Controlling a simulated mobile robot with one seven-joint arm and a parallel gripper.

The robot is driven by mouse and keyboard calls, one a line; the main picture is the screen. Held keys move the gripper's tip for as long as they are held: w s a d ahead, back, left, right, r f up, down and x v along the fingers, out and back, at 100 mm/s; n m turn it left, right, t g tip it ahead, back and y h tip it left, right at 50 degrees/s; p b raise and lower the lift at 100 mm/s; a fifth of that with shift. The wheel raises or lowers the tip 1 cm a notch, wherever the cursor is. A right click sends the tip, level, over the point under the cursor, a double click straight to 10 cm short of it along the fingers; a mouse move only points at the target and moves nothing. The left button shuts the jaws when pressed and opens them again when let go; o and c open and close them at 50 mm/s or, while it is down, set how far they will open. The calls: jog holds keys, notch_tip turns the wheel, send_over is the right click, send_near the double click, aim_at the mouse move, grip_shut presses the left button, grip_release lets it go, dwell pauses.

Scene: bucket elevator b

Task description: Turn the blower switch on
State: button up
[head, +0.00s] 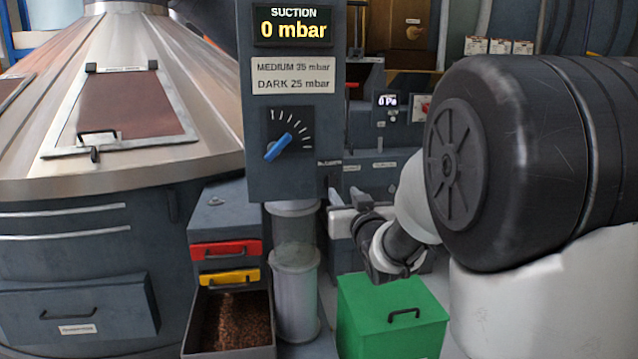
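The grey suction panel (257,140) stands upright at the centre, with a display reading 0 mbar and a blue dial knob (278,147) turned to the lower left. A small label (328,162), too small to read surely, sits at its lower right edge, with a dark part below it close to my gripper. I cannot tell whether that part is the blower switch. A small red control (422,108) shows on the rear cabinet, partly behind my arm. My gripper (347,197) is just right of the panel's lower edge, its fingers apart with nothing seen between them.
A metal hopper (150,170) fills the left. A clear cylinder (296,295) stands below the panel. A green box (388,330) sits below my wrist. My arm covers the right.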

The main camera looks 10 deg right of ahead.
aim_at(333, 179)
jog(key=w, duration=1)
jog(key=shift+a, duration=0.3)
grip_shut()
